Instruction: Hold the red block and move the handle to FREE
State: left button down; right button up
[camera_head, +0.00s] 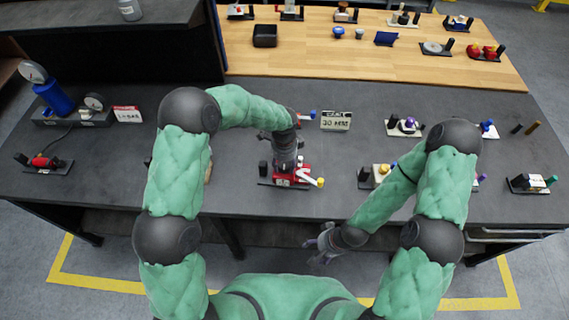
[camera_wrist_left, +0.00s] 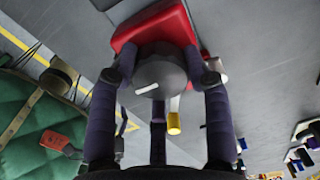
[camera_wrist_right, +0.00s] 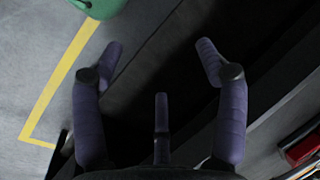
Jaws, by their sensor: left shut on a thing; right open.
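The red block (camera_head: 291,179) sits on the dark bench top, in the middle of the head view. A white handle (camera_head: 306,178) with a yellow tip (camera_head: 320,182) reaches out to its right. My left gripper (camera_head: 287,165) is over the block from above and shut on it. My right gripper (camera_wrist_right: 160,65) is open and empty, low in front of the bench edge. No FREE label is readable.
Several valve units stand right of the block, one with a cream body (camera_head: 381,172) nearest. A blue cylinder with gauges (camera_head: 56,98) is at left. The wooden board (camera_head: 330,60) holds more parts. Bare bench lies between the block and the cream unit.

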aim_at(321, 180)
jog(key=c, duration=0.5)
jog(key=shift+w+a+r, duration=0.1)
jog(key=shift+c, duration=0.4)
jog(key=w+d+r+n+g+h, duration=0.45)
jog(key=d+r+n, duration=0.3)
jog(key=n, duration=0.25)
jog(key=w+a+r, duration=0.1)
jog(key=w+r, duration=0.1)
jog(key=w+a+r+t, duration=0.1)
jog(key=w+r, duration=0.1)
jog(key=w, duration=0.1)
jog(key=w+a+r+t, duration=0.1)
jog(key=w+r, duration=0.1)
jog(key=w, duration=0.1)
jog(key=shift+w+a+n, duration=0.1)
jog(key=shift+w+n, duration=0.1)
jog(key=shift+n, duration=0.2)
jog(key=w+a+r+t, duration=0.2)
jog(key=w+a+r, duration=0.2)
jog(key=w+r, duration=0.4)
jog(key=shift+y, duration=0.25)
jog(key=f, duration=1)
jog(key=shift+s+a+f, duration=0.2)
jog(key=shift+s, duration=0.05)
